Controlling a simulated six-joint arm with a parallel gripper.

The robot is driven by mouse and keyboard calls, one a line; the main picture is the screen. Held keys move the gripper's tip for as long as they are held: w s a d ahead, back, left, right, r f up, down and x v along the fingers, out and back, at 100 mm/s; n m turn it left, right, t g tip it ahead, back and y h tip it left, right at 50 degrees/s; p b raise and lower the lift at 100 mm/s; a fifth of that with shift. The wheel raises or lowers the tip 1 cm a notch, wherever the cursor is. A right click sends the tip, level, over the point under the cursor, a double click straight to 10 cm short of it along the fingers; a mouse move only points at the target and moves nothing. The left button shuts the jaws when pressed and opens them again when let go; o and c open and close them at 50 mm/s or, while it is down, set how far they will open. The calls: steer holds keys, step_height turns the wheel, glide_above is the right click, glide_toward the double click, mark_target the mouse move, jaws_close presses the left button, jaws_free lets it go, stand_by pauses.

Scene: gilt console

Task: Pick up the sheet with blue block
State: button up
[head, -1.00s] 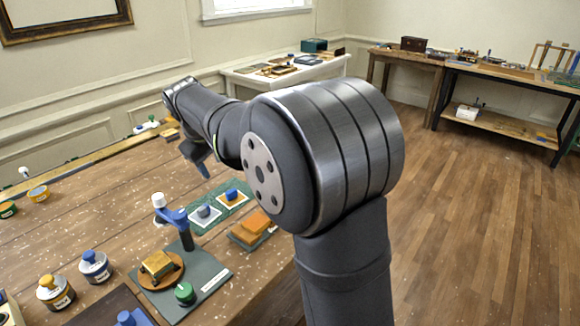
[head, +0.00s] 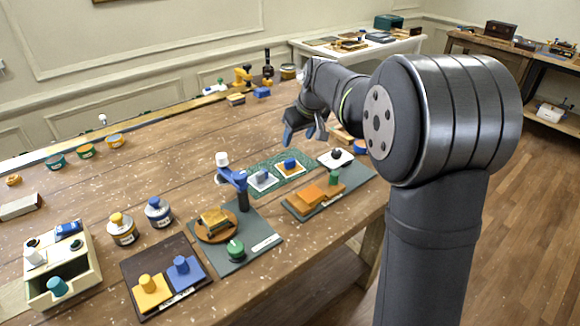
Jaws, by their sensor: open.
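A green cutting mat (head: 272,160) lies near the middle of the table and carries two small sheets.
A blue-armed stand (head: 243,198) rises left of the mat. Orange blocks (head: 312,196) and a white piece with a black knob (head: 335,159) lie to the right. Paint jars (head: 158,212) and a drawer box (head: 58,268) are at left.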

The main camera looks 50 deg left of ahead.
mark_target(290, 160)
steer(key=x, duration=1.1)
steer(key=shift+w+f, duration=0.15)
steer(key=shift+f, duration=0.05)
steer(key=c, duration=1.1)
